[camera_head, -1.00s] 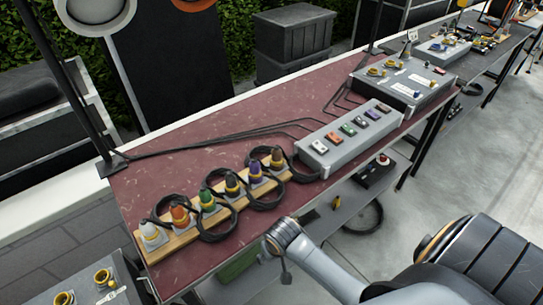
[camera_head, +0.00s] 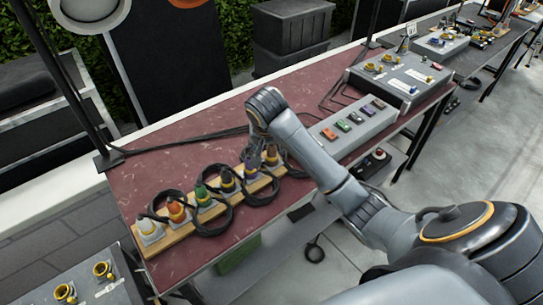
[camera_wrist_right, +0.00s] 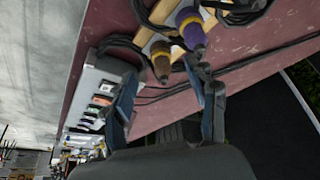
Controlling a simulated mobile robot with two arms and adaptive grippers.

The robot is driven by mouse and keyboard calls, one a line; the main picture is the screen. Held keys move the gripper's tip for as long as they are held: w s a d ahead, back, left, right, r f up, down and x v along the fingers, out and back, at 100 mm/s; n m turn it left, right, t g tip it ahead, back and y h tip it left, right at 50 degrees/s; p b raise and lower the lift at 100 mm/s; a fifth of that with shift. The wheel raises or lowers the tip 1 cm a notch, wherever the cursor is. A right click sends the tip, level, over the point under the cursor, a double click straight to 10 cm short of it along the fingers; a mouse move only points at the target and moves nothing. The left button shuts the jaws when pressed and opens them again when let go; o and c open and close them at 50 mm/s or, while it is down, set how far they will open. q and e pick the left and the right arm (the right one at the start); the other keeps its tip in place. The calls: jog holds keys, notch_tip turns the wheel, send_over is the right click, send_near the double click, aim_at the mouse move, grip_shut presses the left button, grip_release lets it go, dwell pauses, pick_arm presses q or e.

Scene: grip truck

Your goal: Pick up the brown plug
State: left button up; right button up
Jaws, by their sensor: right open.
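The brown plug (camera_wrist_right: 161,62) stands at the end of the wooden strip (camera_head: 180,235), next to the purple plug (camera_wrist_right: 193,28). In the head view my right gripper (camera_head: 262,160) is low over that end of the strip and largely covers the brown plug. In the right wrist view my right gripper (camera_wrist_right: 163,80) is open, and the brown plug appears between its two fingertips. The right finger is close to the purple plug; I cannot tell if they touch. Nothing is held. My left gripper is not in view.
The strip also holds green (camera_head: 202,196), orange (camera_head: 177,212) and white (camera_head: 148,227) plugs and a black one, with looped black cables around them. A grey box with coloured switches (camera_head: 350,128) stands to the right. The red tabletop (camera_head: 190,145) behind is mostly clear.

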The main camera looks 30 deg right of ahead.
aim_at(272, 148)
notch_tip(272, 148, up, 3)
jog(key=w+d+m, duration=0.2)
jog(key=w+d, duration=0.1)
jog(key=p+x, duration=0.1)
jog(key=x, duration=0.6)
jog(key=shift+d+f, duration=0.1)
jog(key=shift+f, duration=0.15)
jog(key=shift+w+d+f+p, duration=0.1)
jog(key=shift+w+f+p, duration=0.1)
jog(key=shift+f+p, duration=0.25)
jog(key=p+x, duration=0.1)
jog(key=x, duration=0.2)
jog(key=shift+w+f, duration=0.1)
jog(key=shift+f, duration=0.05)
jog(key=shift+w+d+f, duration=0.1)
jog(key=shift+w+f, duration=0.05)
jog(key=shift+f, duration=0.35)
grip_shut()
